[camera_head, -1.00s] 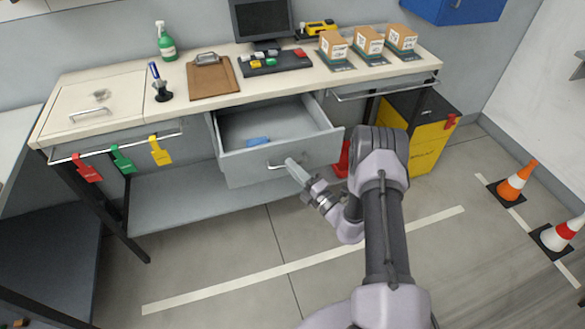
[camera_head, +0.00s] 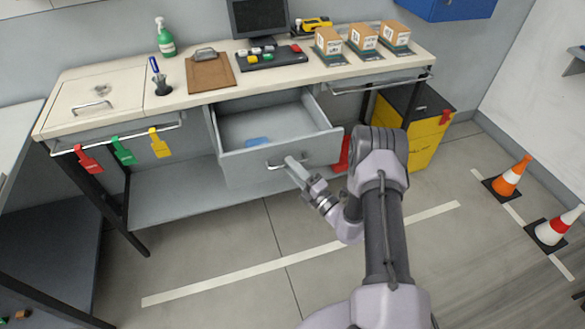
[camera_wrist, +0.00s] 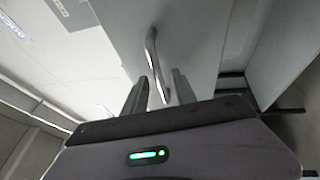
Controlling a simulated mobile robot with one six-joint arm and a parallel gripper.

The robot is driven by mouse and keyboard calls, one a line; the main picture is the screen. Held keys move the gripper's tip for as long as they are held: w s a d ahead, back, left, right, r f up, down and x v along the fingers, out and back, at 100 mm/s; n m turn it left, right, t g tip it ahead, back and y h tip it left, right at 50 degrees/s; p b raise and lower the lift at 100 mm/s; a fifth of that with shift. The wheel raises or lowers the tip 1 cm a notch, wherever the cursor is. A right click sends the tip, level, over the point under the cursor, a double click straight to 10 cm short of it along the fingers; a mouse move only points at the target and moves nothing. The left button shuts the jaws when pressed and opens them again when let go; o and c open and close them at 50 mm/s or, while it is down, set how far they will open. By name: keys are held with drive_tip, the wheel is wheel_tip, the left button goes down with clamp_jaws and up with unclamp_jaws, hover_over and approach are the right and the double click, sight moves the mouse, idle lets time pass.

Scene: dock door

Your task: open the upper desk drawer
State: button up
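The upper desk drawer (camera_head: 240,165) is grey and stands well out from under the desk top, its inside showing. A bar handle (camera_head: 271,166) is on its front. My gripper (camera_head: 291,162) is at the right part of this handle. In the wrist view the handle (camera_wrist: 152,50) runs down between the two fingers of my gripper (camera_wrist: 160,80), close to both; the fingers look closed around it, though the exact contact is hard to see. A small blue item (camera_head: 257,142) lies in the drawer.
The desk top (camera_head: 110,75) carries a clipboard (camera_head: 210,71), spray bottle (camera_head: 165,40), keyboard (camera_head: 271,58) and small boxes (camera_head: 362,38). Coloured tags hang from the left rail. A yellow-black bin (camera_head: 428,140) stands right of the drawer; cones (camera_head: 508,177) stand farther right.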

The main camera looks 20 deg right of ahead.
drive_tip(key=p+v, duration=0.3)
drive_tip(key=v, duration=1.4)
drive_tip(key=shift+s, duration=0.2)
drive_tip(key=shift+d, duration=0.1)
